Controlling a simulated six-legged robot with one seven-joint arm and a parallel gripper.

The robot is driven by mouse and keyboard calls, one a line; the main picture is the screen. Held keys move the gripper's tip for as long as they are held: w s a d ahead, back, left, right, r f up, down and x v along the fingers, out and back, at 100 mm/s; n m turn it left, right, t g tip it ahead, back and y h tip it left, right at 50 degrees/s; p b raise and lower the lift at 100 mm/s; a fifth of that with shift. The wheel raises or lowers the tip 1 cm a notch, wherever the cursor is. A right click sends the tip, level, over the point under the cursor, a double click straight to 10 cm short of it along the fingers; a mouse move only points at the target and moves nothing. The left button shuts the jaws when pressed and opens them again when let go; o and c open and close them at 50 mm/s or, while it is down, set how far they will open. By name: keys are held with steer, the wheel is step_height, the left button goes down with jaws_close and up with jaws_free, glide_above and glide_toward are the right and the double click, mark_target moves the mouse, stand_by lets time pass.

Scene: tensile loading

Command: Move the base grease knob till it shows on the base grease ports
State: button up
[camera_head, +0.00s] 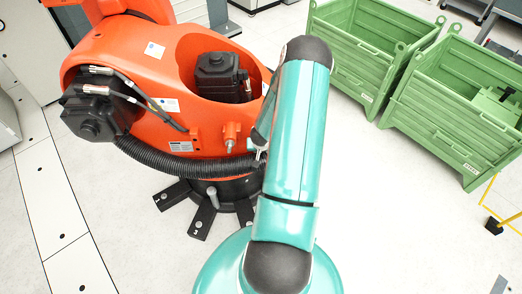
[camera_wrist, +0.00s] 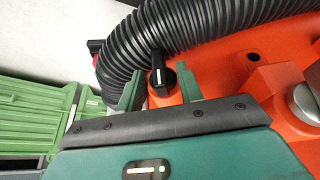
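A black knob with a white pointer line (camera_wrist: 158,76) sits on the orange robot base (camera_wrist: 221,75) in the wrist view. The line runs roughly up and down in the picture. My gripper (camera_wrist: 159,88) is open, with one green finger to the left of the knob and one to the right. Gaps show between the fingers and the knob. I cannot make out any marking for the base grease ports.
A thick black corrugated hose (camera_wrist: 130,50) curves close behind the knob. It also wraps the orange base in the head view (camera_head: 180,165). Green crates (camera_head: 365,50) stand at the right. Black feet of the base (camera_head: 203,220) rest on the pale floor, which is clear in front.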

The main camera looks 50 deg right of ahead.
steer(key=shift+w+d+f, duration=0.2)
steer(key=shift+f, duration=0.4)
steer(key=c, duration=0.6)
steer(key=shift+s, duration=0.1)
